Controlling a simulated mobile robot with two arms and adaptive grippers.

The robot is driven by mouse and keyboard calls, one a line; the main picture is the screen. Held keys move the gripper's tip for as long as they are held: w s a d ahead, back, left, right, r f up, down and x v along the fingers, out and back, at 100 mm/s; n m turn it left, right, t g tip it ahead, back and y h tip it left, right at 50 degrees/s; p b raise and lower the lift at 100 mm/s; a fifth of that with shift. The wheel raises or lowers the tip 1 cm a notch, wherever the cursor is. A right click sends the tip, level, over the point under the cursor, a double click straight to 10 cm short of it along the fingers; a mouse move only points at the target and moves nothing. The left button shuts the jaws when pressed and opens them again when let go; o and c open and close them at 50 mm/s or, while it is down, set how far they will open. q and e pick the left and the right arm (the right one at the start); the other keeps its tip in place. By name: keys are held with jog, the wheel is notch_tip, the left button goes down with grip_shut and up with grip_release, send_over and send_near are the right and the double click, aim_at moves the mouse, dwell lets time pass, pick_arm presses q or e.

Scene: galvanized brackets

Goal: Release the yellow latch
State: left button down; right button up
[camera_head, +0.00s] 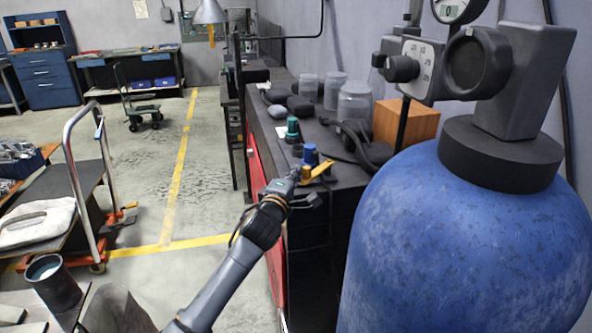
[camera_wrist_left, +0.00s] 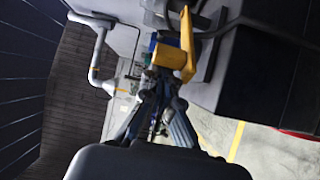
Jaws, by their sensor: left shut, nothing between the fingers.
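The yellow latch (camera_head: 318,171) is at the near end of the dark bench, beside a blue knob or fitting. In the left wrist view the yellow latch (camera_wrist_left: 174,56) shows as a bent bar, upright and close past the fingers. My left gripper (camera_head: 303,193) is at the bench's near edge, just below the latch. In the wrist view its fingertips (camera_wrist_left: 161,80) are together and empty, and they overlap the latch's lower end; I cannot tell whether they touch it. My right gripper is not in view.
A large blue gas cylinder (camera_head: 462,245) with a regulator stands close on the right. The dark bench (camera_head: 318,130) carries a blue knob (camera_head: 310,154), a green knob (camera_head: 292,128), clear jars and a wooden block (camera_head: 405,123). A cart (camera_head: 88,170) stands left; the floor between is clear.

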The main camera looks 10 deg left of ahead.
pick_arm(q)
jog(key=shift+f, duration=0.15)
jog(key=shift+s+d+b, duration=0.4)
jog(key=shift+d, duration=0.45)
jog(key=shift+a, duration=0.15)
